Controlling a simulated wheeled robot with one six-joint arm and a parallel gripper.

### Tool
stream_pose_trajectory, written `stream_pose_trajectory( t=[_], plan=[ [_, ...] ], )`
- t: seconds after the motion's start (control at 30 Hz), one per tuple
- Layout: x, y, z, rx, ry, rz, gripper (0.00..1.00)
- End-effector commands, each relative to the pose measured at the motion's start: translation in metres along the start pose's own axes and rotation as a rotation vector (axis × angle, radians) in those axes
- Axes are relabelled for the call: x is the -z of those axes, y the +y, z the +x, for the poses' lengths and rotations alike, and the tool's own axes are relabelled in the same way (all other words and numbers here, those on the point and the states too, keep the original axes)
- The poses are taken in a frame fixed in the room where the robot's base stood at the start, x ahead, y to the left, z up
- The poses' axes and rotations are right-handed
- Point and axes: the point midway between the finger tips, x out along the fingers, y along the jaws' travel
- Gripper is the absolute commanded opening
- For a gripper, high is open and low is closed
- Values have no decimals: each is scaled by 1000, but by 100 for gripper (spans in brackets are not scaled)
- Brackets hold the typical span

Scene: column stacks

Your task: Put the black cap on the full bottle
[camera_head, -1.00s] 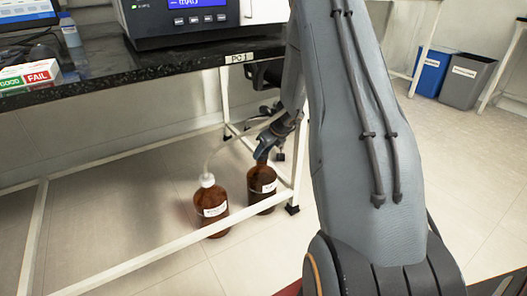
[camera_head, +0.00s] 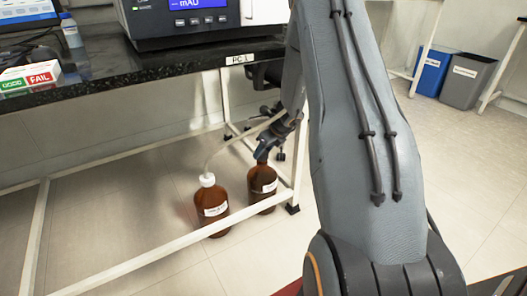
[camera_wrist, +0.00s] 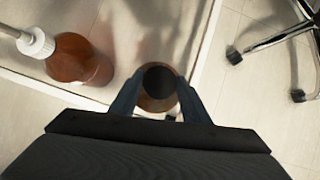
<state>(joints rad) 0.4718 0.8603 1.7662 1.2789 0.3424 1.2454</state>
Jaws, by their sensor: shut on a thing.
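Two brown bottles stand on the floor under the bench. The right brown bottle (camera_head: 262,186) is beneath my gripper (camera_head: 262,156). In the wrist view, my gripper (camera_wrist: 158,90) is shut on a round black cap (camera_wrist: 159,81), with a finger on each side. The right bottle's brown shoulder (camera_wrist: 158,103) shows just below the cap, which looks over its neck. I cannot tell whether the cap is seated. The left brown bottle (camera_head: 211,207) has a white cap (camera_head: 207,179) with a tube; it also shows in the wrist view (camera_wrist: 80,60).
A pale bench frame bar (camera_head: 180,243) runs low in front of the bottles. The dark bench top (camera_head: 150,66) is above them and holds an instrument (camera_head: 185,20). Chair casters (camera_wrist: 234,56) are to the right in the wrist view.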

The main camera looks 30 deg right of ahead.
Motion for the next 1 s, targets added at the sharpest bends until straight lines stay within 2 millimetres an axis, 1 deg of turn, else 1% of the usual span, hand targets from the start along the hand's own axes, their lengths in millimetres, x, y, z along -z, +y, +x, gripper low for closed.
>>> stream_pose_trajectory(
  t=[1.0],
  plan=[
    [5,0,8,0,0,1,22]
  ],
)
